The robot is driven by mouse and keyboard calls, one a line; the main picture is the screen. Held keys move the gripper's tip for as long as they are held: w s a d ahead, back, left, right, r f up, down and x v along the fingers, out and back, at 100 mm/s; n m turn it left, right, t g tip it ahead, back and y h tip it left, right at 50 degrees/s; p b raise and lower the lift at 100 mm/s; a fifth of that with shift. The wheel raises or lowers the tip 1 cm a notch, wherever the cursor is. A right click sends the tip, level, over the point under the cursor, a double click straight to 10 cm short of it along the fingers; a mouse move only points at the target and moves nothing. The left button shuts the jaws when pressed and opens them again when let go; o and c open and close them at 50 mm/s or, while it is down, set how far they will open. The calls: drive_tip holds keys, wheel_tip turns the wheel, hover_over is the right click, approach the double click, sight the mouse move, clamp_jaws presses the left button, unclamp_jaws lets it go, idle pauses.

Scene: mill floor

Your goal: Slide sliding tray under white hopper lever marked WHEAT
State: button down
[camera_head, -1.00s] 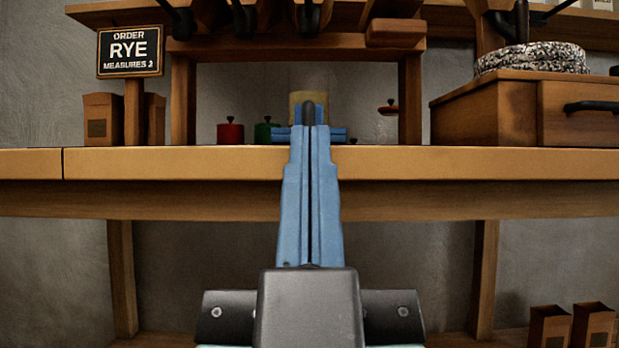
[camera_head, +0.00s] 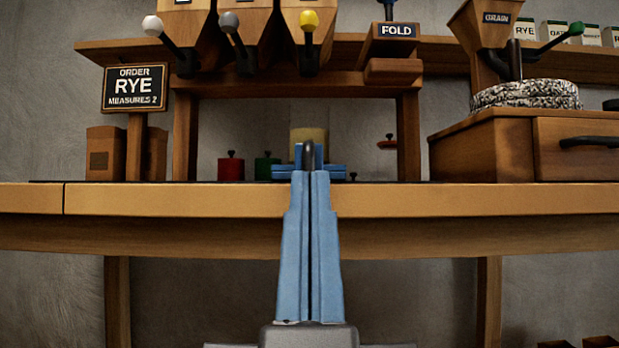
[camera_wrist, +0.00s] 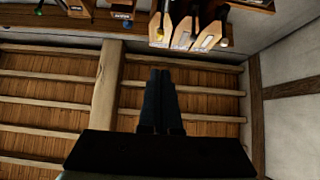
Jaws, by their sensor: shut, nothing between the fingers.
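The white-knobbed lever (camera_head: 152,26) is on the leftmost wooden hopper (camera_head: 206,38); the hopper's label is cut off at the top, so WHEAT cannot be read. A low blue piece (camera_head: 336,172), seemingly the sliding tray, sits on the bench below the hoppers, with a beige block or cup (camera_head: 309,134) at it. My gripper (camera_head: 308,160) is shut and empty, its blue fingers pointing toward the bench and hiding the middle of the blue piece. Contact cannot be told. The wrist view shows my dark fingers (camera_wrist: 160,85) and the hoppers (camera_wrist: 184,35), inverted.
A RYE order board (camera_head: 135,88), red (camera_head: 231,167) and green (camera_head: 267,166) small pots and a grain mill (camera_head: 525,95) stand along the bench (camera_head: 450,198).

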drive_tip(key=c, duration=1.2)
unclamp_jaws()
drive_tip(key=shift+w+r+p, duration=0.15)
drive_tip(key=shift+p, duration=0.2)
drive_tip(key=shift+c, duration=0.2)
drive_tip(key=shift+o, duration=0.7)
drive_tip(key=w+g+p, duration=0.1)
drive_tip(key=p, duration=0.3)
drive_tip(key=w+r+n+g+y+p, duration=0.1)
drive_tip(key=w+p, duration=0.1)
drive_tip(key=p, duration=0.2)
drive_tip(key=w+r+g+y+p, duration=0.1)
drive_tip(key=p, duration=0.3)
drive_tip(key=shift+w+d+n, duration=0.15)
drive_tip(key=shift+w+n, duration=0.15)
drive_tip(key=shift+w, duration=0.1)
drive_tip(key=w+g+p, duration=0.2)
drive_tip(key=w+p, duration=0.1)
drive_tip(key=p, duration=0.6)
drive_tip(key=w+g+y+p, duration=0.1)
drive_tip(key=w+p, duration=0.3)
drive_tip(key=p, duration=0.6)
drive_tip(key=w+g+p, duration=0.3)
drive_tip(key=p, duration=0.7)
drive_tip(key=shift+w+a+r+g, duration=0.25)
drive_tip(key=shift+w+g, duration=0.15)
